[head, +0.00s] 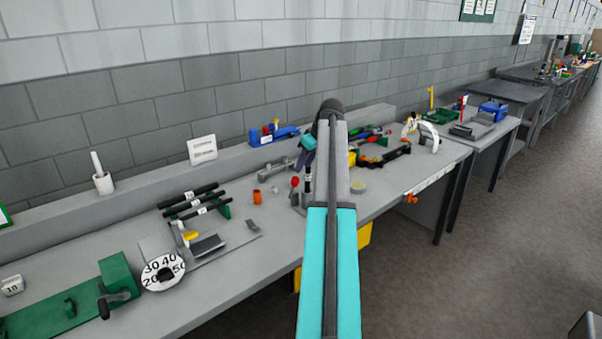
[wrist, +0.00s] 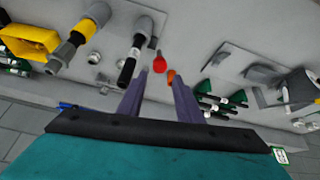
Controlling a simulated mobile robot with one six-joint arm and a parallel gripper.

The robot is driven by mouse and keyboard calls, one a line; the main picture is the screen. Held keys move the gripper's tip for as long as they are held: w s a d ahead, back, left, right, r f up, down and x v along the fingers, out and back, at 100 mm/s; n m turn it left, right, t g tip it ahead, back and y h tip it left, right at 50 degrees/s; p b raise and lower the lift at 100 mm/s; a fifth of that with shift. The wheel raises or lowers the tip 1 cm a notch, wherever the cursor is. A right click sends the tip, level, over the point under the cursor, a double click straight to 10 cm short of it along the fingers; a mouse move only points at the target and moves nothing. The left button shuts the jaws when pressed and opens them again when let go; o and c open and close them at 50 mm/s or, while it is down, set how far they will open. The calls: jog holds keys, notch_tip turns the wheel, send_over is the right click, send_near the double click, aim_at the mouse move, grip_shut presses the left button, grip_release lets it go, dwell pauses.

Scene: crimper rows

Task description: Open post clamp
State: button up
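The post clamp seems to be the black upright post with a white label (head: 307,184), standing on a small plate on the bench. In the wrist view a black handle with a white label and a grey end (wrist: 128,68) lies left of my fingers. A red knob (head: 295,182) is just left of the post; it shows in the wrist view (wrist: 159,66) beyond the gap between my fingertips. My gripper (wrist: 158,88) has its two purple fingers apart with nothing between them. In the head view it is partly hidden behind my arm, above the post. Whether the clamp is open cannot be told.
An orange cylinder (head: 257,197) stands left of the post. Black rods (head: 190,203) on green holders and a round number dial (head: 163,272) are farther left. A blue tool (head: 273,135) lies on the back ledge. A white curved frame (head: 428,134) stands to the right.

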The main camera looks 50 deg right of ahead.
jog(key=shift+v, duration=0.95)
jog(key=shift+c, duration=0.4)
